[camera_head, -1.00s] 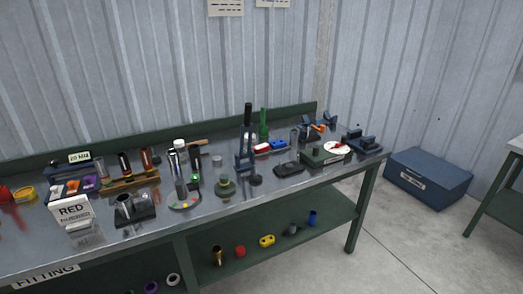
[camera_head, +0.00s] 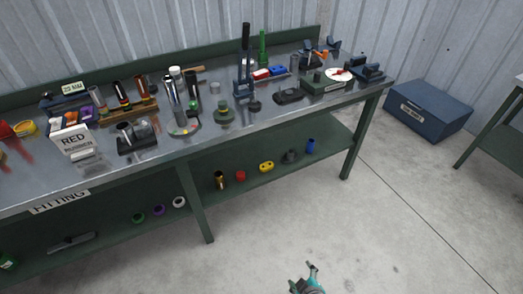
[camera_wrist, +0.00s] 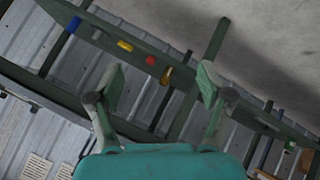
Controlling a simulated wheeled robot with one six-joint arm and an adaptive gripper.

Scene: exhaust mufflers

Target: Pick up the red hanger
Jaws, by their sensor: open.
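A small red piece (camera_head: 240,176) stands on the lower shelf, between a gold cylinder (camera_head: 220,180) and a yellow piece with holes (camera_head: 266,166). It also shows in the wrist view (camera_wrist: 151,60), between my fingers and beyond them. A red block (camera_head: 262,74) lies on the bench top beside a blue one (camera_head: 278,70). Both red pieces are too small to tell which is the hanger. My gripper (camera_head: 311,268) is at the bottom of the head view, over the floor in front of the bench. In the wrist view my gripper (camera_wrist: 160,82) is open and empty.
The green bench (camera_head: 190,155) has a crowded top. Its lower shelf (camera_head: 200,200) also carries a grey piece (camera_head: 290,156) and a blue cylinder (camera_head: 311,146). Bench legs (camera_head: 195,205) stand at the shelf front. A blue box (camera_head: 428,110) sits right. The floor in front is clear.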

